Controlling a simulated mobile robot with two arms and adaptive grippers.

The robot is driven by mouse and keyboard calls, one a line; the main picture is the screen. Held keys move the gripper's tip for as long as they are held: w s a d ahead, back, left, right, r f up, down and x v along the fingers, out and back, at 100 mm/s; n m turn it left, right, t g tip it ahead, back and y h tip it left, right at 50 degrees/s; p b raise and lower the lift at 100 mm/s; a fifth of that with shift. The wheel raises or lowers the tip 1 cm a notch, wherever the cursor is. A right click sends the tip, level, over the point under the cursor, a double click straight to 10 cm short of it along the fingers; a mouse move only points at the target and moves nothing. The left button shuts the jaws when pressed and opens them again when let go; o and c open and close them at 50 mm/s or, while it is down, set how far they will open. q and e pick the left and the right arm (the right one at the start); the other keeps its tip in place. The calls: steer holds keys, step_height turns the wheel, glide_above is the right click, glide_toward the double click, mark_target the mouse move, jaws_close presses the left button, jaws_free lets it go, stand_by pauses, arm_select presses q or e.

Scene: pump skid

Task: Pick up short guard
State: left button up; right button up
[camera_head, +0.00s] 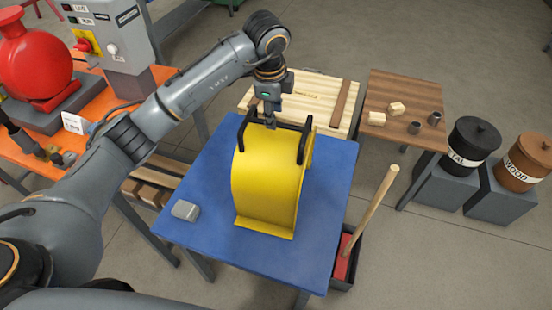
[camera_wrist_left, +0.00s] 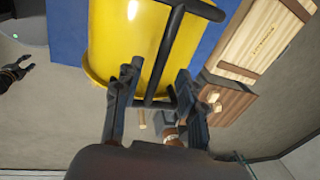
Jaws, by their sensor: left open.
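The short guard (camera_head: 265,195) is a curved yellow cover with black bar handles, standing on the blue table. My left gripper (camera_head: 269,118) is above its top, by the black handle bars. In the left wrist view the yellow guard (camera_wrist_left: 130,40) fills the upper middle. My left gripper (camera_wrist_left: 158,95) is open there, with part of a black handle (camera_wrist_left: 168,50) showing between and beyond its fingers. I cannot tell whether they touch. What looks like my right gripper (camera_wrist_left: 14,74) shows small and partly cut off at the left edge of the wrist view.
The blue table (camera_head: 205,235) also holds a small grey block (camera_head: 185,210). A wooden crate (camera_head: 320,98) and a brown table (camera_head: 398,88) with small parts stand behind. A wooden handle (camera_head: 372,205) rises from a dark bin at right. An orange bench (camera_head: 35,150) with a red pump is at left.

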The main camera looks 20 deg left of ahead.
arm_select(q)
steer(key=shift+f+p, duration=0.35)
steer(key=f+p, duration=0.1)
steer(key=w+f, duration=0.1)
steer(key=f, duration=0.1)
steer(key=shift+d+f+p, duration=0.1)
steer(key=shift+f+p, duration=0.2)
steer(key=shift+p, duration=0.05)
steer(key=shift+f, duration=0.4)
steer(key=shift+c, duration=0.5)
jaws_close()
steer(key=shift+w+r, duration=0.15)
steer(key=shift+w, duration=0.05)
